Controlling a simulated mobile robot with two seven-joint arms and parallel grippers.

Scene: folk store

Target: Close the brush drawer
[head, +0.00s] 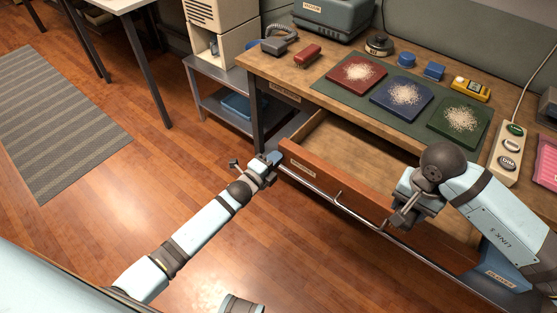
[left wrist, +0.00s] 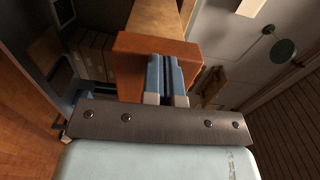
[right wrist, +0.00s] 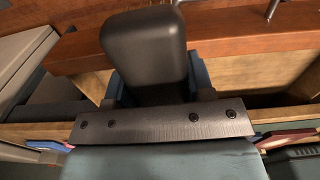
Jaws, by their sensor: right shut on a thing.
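The brush drawer stands pulled out from the workbench, its orange-brown front (head: 375,205) carrying a long metal rail handle (head: 345,200). A small label sits near its left end, too small to read. The visible part of its inside (head: 355,145) looks bare. My left gripper (head: 272,160) is at the left end of the drawer front; in the left wrist view its blue fingers (left wrist: 166,75) are together against or just before that wooden end (left wrist: 130,62). My right gripper (head: 402,215) is over the front's right part, shut on a dark rounded block (right wrist: 145,50).
A blue bin (head: 500,275) labelled gloves is at lower right.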

